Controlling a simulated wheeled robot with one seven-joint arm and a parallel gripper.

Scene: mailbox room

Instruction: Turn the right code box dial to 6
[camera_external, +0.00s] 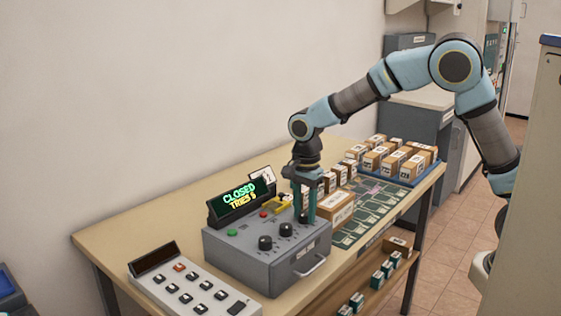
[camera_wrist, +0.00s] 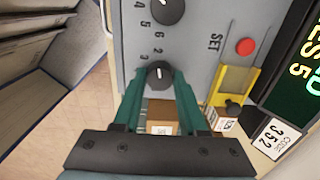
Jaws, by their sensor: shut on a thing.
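The right dial (camera_wrist: 159,70) shows in the wrist view between the fingertips of my gripper (camera_wrist: 159,78), with a finger against each side. The middle dial (camera_wrist: 167,10) is at the wrist view's top edge. The display (camera_external: 241,200) reads CLOSED, TRIES 5.
A red SET button (camera_wrist: 246,47) and a yellow holder (camera_wrist: 232,85) are near the dial. A card (camera_wrist: 275,137) reads CODE 352. A keypad (camera_external: 190,287) lies in front left. Cartons (camera_external: 337,207) and a blue tray (camera_external: 425,177) of parcels stand to the right.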

